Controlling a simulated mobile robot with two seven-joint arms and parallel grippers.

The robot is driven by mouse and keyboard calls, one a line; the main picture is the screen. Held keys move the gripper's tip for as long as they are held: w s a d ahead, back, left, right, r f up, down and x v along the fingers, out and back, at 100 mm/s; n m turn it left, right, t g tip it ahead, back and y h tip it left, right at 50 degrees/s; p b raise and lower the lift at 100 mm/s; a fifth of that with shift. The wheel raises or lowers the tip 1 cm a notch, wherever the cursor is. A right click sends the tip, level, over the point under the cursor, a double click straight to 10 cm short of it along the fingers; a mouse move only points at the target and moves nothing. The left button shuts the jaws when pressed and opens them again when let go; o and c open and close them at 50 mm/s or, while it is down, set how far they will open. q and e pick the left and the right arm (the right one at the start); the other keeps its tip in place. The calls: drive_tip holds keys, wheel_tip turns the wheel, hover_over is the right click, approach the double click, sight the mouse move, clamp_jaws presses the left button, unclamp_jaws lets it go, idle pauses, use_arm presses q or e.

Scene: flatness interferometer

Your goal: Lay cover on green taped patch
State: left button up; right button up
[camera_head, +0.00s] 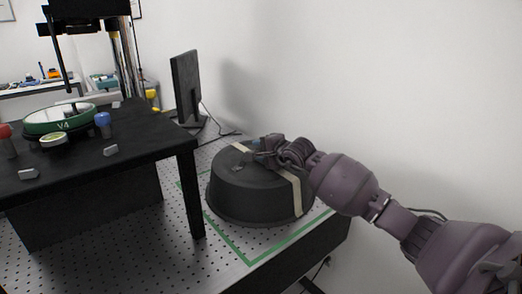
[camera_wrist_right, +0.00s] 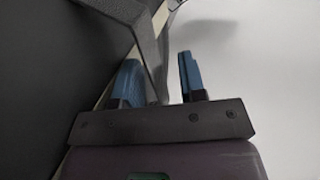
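The cover (camera_head: 250,196) is a dark round drum with a pale strap across its top. It appears to rest upright on the perforated table, within the green tape outline (camera_head: 285,243); its far side hides part of the tape. My right gripper (camera_head: 262,150) is at the top of the cover. In the right wrist view the blue fingers (camera_wrist_right: 160,82) are apart. A grey handle bar (camera_wrist_right: 150,48) of the cover passes close to the left finger, with a clear gap to the right finger. My left gripper is not in view.
A black raised table (camera_head: 150,143) stands to the left, its leg near the cover. It carries a green-rimmed round piece (camera_head: 60,119) and coloured knobs. A monitor (camera_head: 186,88) stands behind. A white wall is close behind and right. Perforated table surface is bare in front.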

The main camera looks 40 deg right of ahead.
drive_tip(key=v, duration=1.2)
idle(0.5)
